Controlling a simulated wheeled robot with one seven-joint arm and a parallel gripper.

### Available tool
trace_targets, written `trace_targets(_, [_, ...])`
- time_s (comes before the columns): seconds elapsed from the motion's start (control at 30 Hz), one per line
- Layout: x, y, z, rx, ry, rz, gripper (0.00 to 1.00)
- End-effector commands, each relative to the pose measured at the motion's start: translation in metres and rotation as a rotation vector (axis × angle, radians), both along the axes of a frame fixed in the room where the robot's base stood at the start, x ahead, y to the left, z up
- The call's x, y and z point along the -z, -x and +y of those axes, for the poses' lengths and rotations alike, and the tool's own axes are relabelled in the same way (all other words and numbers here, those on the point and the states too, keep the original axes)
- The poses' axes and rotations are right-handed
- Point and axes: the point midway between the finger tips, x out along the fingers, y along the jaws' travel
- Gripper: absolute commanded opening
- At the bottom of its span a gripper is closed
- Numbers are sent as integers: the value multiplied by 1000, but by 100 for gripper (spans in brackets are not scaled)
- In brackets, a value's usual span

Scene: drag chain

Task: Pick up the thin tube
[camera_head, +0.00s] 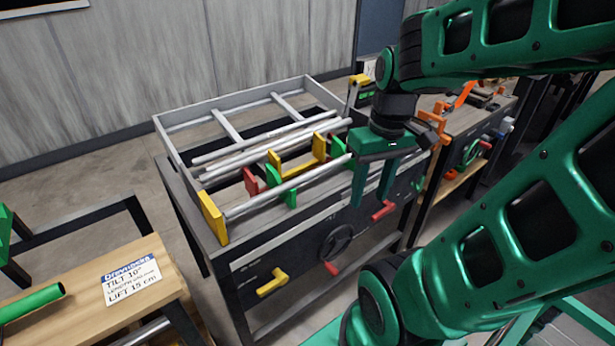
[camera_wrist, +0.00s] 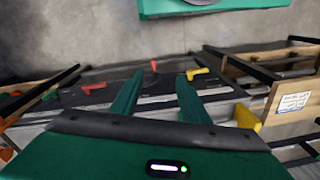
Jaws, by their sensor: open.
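Several long grey tubes lie across the bench top in the head view. A front tube (camera_head: 290,185) runs from beside a yellow end block (camera_head: 213,217) toward my gripper, past green and red supports. Other tubes (camera_head: 265,147) lie side by side behind it. I cannot tell for sure which is the thin tube. My gripper (camera_head: 371,196) hangs at the bench's front right, fingers pointing down, open, with no tube visible between them. In the wrist view my gripper's two green fingers (camera_wrist: 158,78) are spread apart. The front tube's right end is near or behind my gripper.
The bench has a raised grey frame (camera_head: 170,150) at the back and a front panel with a black handwheel (camera_head: 336,242), a yellow handle (camera_head: 271,282) and red handles. A wooden table with a label (camera_head: 131,283) and green tube (camera_head: 32,302) stands front left. Another bench stands right.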

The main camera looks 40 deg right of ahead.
Motion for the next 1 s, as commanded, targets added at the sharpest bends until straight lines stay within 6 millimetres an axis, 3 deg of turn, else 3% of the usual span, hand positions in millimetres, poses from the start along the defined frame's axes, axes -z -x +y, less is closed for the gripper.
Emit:
trace_targets(0.2, [5, -60, -14, -489, -41, -112, 41])
trace_targets(0.6, [19, -155, -49, -1359, 7, -440, 41])
trace_targets(0.8, [24, -187, -67, -1688, 104, -610, 41])
trace_targets(1.0, [25, -200, -75, -1838, 172, -693, 41])
